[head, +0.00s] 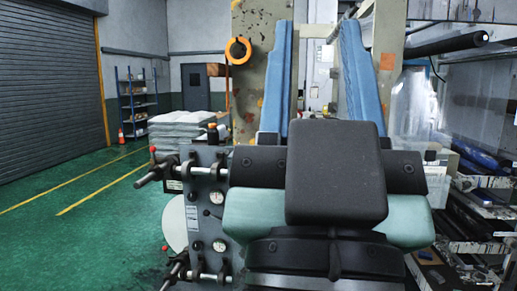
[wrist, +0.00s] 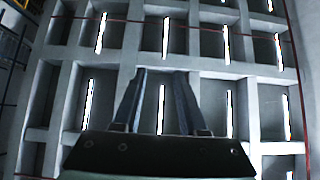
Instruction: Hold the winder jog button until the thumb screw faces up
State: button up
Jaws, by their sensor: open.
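My gripper (head: 318,28) points upward in the head view, its two blue fingers wide apart with nothing between them. In the wrist view my gripper (wrist: 160,72) shows two dark fingers apart against the ceiling. A grey machine side panel (head: 205,213) with knobs, gauges and labels stands left of my gripper's body. Shaft ends with black handles (head: 150,178) stick out to its left. I cannot pick out the jog button or the thumb screw; my arm and gripper hide much of the machine.
A worn upright column (head: 258,100) with an orange ring (head: 238,50) rises behind. Wrapped stacks (head: 182,133) and a blue shelf (head: 137,98) stand at the back left. Rolls on racks (head: 480,200) crowd the right. The green floor (head: 85,215) at left is clear.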

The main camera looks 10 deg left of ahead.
grip_shut()
dwell(1.4)
